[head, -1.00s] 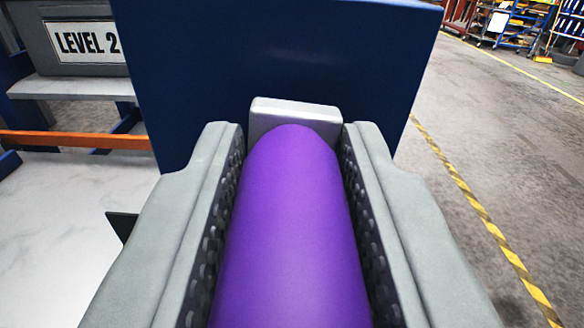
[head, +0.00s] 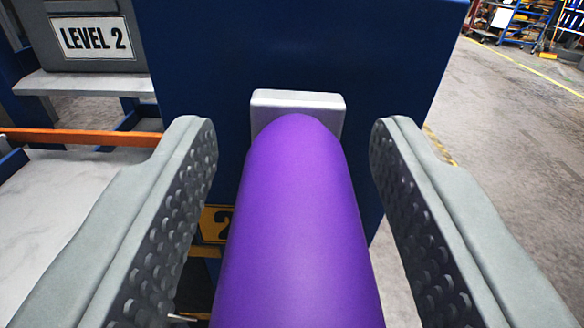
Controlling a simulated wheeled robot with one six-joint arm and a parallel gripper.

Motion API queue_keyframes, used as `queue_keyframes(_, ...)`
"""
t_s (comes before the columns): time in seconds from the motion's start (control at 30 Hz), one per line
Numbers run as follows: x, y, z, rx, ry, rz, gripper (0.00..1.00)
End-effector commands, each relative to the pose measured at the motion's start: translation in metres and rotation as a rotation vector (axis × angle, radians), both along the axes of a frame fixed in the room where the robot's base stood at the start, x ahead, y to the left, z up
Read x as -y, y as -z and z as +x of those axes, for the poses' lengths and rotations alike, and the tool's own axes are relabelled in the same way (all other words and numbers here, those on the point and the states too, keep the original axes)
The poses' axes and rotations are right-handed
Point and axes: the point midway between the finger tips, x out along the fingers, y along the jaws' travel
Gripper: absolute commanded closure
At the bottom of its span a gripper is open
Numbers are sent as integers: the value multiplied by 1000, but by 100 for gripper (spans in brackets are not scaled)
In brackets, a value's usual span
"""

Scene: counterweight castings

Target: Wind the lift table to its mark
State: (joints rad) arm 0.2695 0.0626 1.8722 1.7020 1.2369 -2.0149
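A purple rounded handle (head: 300,220) points toward the camera from a silver-grey block (head: 297,98) in front of a dark blue panel (head: 300,45). My gripper (head: 293,140) is open around the handle, with one textured grey finger on each side. A clear gap shows between each finger and the purple surface. The lift table itself and its mark cannot be made out for certain here.
A grey box with a "LEVEL 2" sign (head: 92,38) stands on a grey ledge (head: 85,84) at the left. An orange bar (head: 80,137) crosses above a pale surface (head: 35,230). A yellow plate with a "2" (head: 215,224) shows behind the left finger. Open floor (head: 510,130) lies right.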

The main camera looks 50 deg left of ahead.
Motion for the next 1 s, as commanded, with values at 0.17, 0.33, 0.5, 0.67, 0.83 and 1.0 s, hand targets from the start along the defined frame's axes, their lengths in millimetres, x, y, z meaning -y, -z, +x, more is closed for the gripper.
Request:
queue_keyframes(0.17,2,-1,-1,1,1,1,53)
queue_keyframes(0.33,17,-1,-12,2,4,0,53)
queue_keyframes(0.5,43,-1,-30,1,4,1,53)
queue_keyframes(0.67,67,-1,-47,0,4,0,53)
queue_keyframes(0.83,92,-1,-66,1,4,0,53)
queue_keyframes(1.0,115,0,-82,0,3,0,53)
